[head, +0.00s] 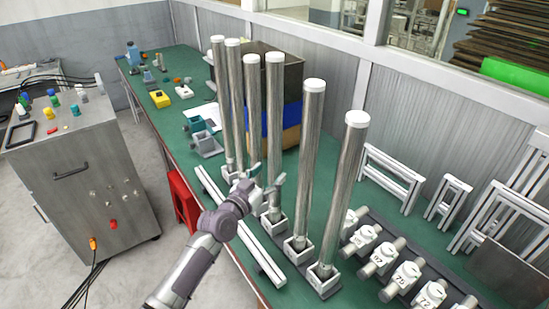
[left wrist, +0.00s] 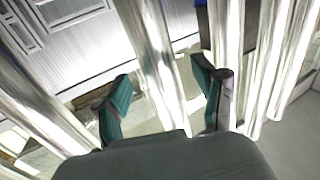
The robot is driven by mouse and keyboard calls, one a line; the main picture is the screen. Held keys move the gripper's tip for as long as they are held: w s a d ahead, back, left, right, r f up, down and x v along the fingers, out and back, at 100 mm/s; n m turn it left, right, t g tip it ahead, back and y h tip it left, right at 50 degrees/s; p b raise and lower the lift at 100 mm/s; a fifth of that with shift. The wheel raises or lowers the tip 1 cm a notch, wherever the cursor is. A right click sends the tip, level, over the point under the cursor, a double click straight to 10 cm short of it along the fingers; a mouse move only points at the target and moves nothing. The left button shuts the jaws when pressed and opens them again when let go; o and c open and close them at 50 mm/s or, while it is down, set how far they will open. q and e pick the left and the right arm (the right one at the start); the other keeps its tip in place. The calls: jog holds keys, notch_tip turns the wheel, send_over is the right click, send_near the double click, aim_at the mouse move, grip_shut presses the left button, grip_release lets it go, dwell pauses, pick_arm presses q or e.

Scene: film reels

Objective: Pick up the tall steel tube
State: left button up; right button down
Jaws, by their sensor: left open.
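Several tall steel tubes with white caps stand upright in square holders on the green table. They look alike, so I cannot tell which one is meant. My left gripper (head: 267,176) is open, low among them, near the lower part of one steel tube (head: 273,110). In the left wrist view, a steel tube (left wrist: 155,48) passes between the two spread fingers of my left gripper (left wrist: 164,92), with gaps beside it. Contact is not clear. Other steel tubes stand to the right (head: 309,125), (head: 348,185) and to the left (head: 237,110). My right gripper is not in view.
White rails (head: 262,252) lie along the table's front edge. A row of numbered fittings (head: 382,257) lies right of the tubes, with white frames (head: 390,175) behind. A dark box (head: 285,75) stands behind the tubes. A metal cabinet (head: 85,175) is at left.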

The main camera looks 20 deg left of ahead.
aim_at(271, 171)
pick_arm(q)
jog(key=x, duration=0.3)
jog(key=shift+w, duration=0.2)
jog(key=shift+s, duration=0.1)
jog(key=shift+c, duration=0.3)
jog(key=shift+c, duration=1.3)
grip_shut()
jog(key=shift+r, duration=0.15)
